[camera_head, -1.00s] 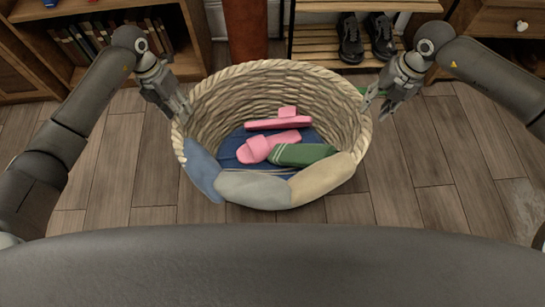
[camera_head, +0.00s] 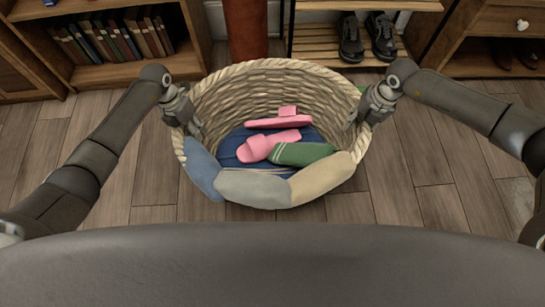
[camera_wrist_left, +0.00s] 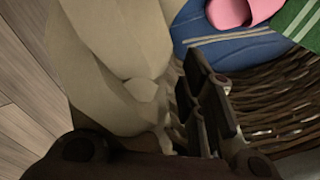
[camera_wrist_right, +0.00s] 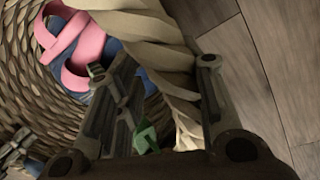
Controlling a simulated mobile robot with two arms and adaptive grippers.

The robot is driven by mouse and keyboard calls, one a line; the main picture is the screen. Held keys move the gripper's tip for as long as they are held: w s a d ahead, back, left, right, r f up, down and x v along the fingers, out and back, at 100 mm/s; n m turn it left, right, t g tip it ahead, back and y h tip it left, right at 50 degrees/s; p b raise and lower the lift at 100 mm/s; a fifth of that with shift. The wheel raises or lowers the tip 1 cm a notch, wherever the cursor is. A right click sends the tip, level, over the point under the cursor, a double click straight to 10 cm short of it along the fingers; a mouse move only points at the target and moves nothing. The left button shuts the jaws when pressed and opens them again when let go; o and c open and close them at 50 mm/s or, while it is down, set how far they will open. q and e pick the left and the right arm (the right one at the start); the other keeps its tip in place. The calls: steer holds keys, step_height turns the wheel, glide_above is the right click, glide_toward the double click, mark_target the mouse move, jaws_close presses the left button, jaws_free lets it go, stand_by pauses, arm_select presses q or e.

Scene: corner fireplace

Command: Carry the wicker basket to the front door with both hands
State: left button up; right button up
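The round wicker basket (camera_head: 325,95) stands on the floor in front of me. Inside lie pink slippers (camera_head: 270,145), a dark blue cloth and a green striped item (camera_head: 302,153). Pale padded shapes (camera_head: 252,188) line its near rim. My left gripper (camera_head: 188,122) is at the basket's left rim. In the left wrist view, its visible finger parts (camera_wrist_left: 203,95) are inside the rim; the opposite finger is hidden. My right gripper (camera_head: 360,116) is at the right rim. In the right wrist view, its fingers (camera_wrist_right: 162,95) straddle the braided rim (camera_wrist_right: 150,30), apart, with no clear grip.
A bookshelf (camera_head: 120,65) stands at the back left. A slatted shoe rack (camera_head: 320,42) with dark shoes (camera_head: 351,42) is behind the basket. A wooden cabinet (camera_head: 495,20) is at the back right. Wooden floor (camera_head: 430,185) is clear on both sides.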

arm_select(q)
jaws_close()
arm_select(e)
jaws_close()
arm_select(q)
steer(key=shift+w+r, duration=0.1)
steer(key=shift+r, duration=0.1)
arm_select(e)
steer(key=shift+w+r, duration=0.15)
steer(key=shift+r, duration=0.1)
